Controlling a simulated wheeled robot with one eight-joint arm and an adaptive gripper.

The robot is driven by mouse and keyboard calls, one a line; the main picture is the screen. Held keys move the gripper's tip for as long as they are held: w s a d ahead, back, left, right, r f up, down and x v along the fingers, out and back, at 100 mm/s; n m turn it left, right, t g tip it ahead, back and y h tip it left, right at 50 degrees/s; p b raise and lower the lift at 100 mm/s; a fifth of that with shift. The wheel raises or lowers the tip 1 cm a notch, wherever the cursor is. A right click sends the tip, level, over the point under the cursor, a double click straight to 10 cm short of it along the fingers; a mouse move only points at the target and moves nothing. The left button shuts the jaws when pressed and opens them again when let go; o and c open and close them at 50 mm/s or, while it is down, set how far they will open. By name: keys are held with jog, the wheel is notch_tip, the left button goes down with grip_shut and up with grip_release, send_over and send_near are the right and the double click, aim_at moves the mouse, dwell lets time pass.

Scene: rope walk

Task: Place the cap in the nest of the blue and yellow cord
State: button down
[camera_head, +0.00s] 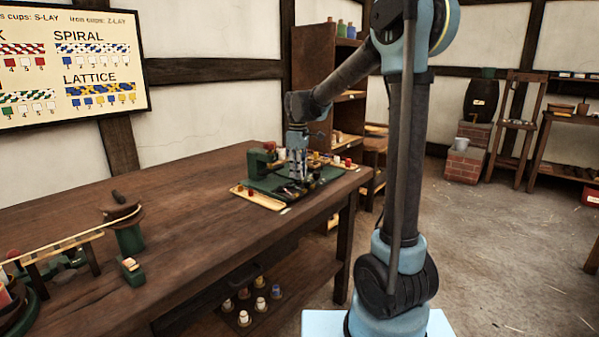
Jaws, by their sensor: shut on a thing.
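My gripper (298,178) points down over the dark green bench machine (262,168) near the table's far right corner. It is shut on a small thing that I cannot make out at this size. The cap and the nest of the blue and yellow cord cannot be told apart from the small parts around the gripper. Small red and yellow pieces lie on a wooden tray (262,202) in front of the machine. Red and white pieces sit on another tray (351,167) to its right.
A wall chart (70,60) shows a blue and yellow pattern under "LATTICE". The wooden table (190,232) has free room left of the machine. A green post (128,236) and small green block (132,271) stand nearer. Several bobbins (244,318) stand on the lower shelf.

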jog(key=shift+f, duration=0.45)
jog(key=c, duration=1.6)
grip_release()
jog(key=shift+r, duration=0.1)
notch_tip(320, 180, up, 13)
jog(key=s+d+f+m+t, duration=0.1)
jog(key=s+d+f+m, duration=0.2)
jog(key=s+d, duration=0.45)
jog(key=s+d+f+m, duration=0.3)
jog(key=s+d+f, duration=0.1)
jog(key=s+d, duration=0.35)
jog(key=s+d+f+m, duration=0.3)
jog(key=s+f, duration=0.5)
jog(key=s+d+f+m+t, duration=0.1)
jog(key=s+d+f+m, duration=0.3)
jog(key=s+f, duration=0.4)
jog(key=shift+s+f, duration=0.3)
jog(key=shift+s, duration=0.05)
